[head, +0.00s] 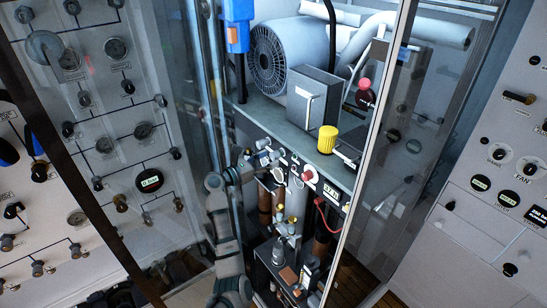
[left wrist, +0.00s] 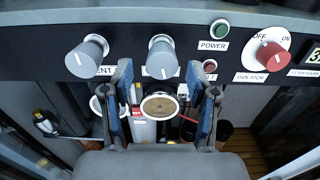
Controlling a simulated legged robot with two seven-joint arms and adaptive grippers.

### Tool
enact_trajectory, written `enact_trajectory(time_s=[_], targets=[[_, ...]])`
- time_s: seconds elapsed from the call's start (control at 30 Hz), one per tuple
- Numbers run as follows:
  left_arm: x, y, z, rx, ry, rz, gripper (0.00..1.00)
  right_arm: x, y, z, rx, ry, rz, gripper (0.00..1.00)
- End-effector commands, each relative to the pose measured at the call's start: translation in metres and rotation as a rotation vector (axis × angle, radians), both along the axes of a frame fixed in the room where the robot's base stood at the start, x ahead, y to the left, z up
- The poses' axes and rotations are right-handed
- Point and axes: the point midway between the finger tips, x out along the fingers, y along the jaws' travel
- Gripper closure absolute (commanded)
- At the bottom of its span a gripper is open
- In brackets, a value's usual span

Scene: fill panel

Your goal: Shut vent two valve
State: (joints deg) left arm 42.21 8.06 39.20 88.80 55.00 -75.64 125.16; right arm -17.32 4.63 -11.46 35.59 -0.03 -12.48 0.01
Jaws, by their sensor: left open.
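Two grey knobs with white pointer lines sit on a black panel in the left wrist view. The left knob (left wrist: 87,57) has a label partly hidden by my finger, ending in "ENT". The middle knob (left wrist: 162,58) is between and beyond the fingertips of my left gripper (left wrist: 161,76); its label is mostly hidden, so I cannot read which vent it is. The gripper is open, with a blue-padded finger on either side and no visible grip on the knob. In the head view, my left gripper (head: 252,164) is at the panel front, small and cluttered. My right gripper is not in view.
Right of the middle knob are a green power button (left wrist: 219,29), a red button (left wrist: 210,66) and a red isolator knob (left wrist: 271,56). A round gauge (left wrist: 159,106) and cylinders stand below. Glass enclosure edges (head: 370,140) border the right in the head view.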

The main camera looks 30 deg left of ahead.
Motion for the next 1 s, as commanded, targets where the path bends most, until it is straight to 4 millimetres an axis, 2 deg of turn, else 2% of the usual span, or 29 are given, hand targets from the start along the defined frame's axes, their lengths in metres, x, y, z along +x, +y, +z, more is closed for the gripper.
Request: enact_trajectory(time_s=[0.2,0.4,0.83,0.93,1.0], targets=[[-0.046,0.022,-0.001,0.002,0.000,0.003,0.41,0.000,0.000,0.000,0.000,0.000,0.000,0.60],[-0.072,0.033,-0.002,0.001,0.002,0.002,0.41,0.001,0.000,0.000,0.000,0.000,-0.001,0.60],[-0.079,0.036,-0.002,0.000,0.001,0.003,0.41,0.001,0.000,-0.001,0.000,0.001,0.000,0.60],[-0.087,0.051,-0.006,0.012,-0.004,0.030,0.41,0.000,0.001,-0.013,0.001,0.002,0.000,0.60],[-0.099,0.069,-0.008,0.023,-0.015,0.060,0.41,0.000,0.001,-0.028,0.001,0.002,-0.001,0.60]])
